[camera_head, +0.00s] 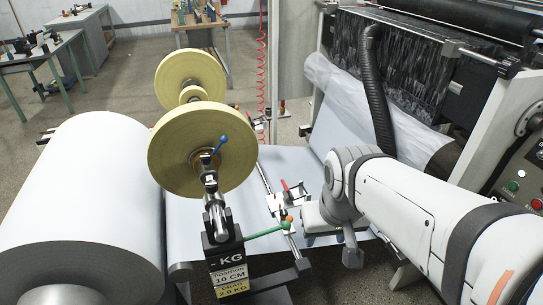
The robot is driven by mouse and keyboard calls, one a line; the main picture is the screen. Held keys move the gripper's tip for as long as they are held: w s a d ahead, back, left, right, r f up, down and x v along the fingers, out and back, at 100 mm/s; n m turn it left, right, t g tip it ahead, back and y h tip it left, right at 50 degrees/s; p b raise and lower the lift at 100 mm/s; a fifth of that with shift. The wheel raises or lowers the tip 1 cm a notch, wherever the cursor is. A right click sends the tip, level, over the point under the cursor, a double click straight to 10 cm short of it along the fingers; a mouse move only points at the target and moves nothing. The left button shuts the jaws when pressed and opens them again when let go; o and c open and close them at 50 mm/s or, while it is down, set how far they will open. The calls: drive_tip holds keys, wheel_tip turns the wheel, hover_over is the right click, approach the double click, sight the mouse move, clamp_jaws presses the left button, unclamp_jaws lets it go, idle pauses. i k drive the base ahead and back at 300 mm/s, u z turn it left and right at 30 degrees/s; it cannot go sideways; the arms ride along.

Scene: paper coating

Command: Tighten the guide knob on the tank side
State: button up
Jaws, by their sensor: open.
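The guide rail (268,180) runs over the white web, between the yellow discs and my arm. A clamp (289,197) with a red lever (284,185) sits on it. An orange knob (289,219) shows lower on the rail, by the end of a green handle (266,231). I cannot tell which of these is the guide knob on the tank side. My gripper (318,217) is at the end of my arm, just right of the orange knob and apart from the red lever. It is open; its fingertips are hard to make out. My wrist hides the web behind it.
A big white paper roll (100,170) fills the left. Two yellow discs (203,152) on a shaft with a blue knob (223,139) stand mid-view. A black hose (376,90) hangs above my wrist. A control panel (525,170) is at the right edge.

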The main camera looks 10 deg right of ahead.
sight(283, 213)
drive_tip(key=u, duration=2.15)
drive_tip(key=k, duration=0.9)
drive_tip(key=z, duration=1.75)
drive_tip(key=i, duration=0.9)
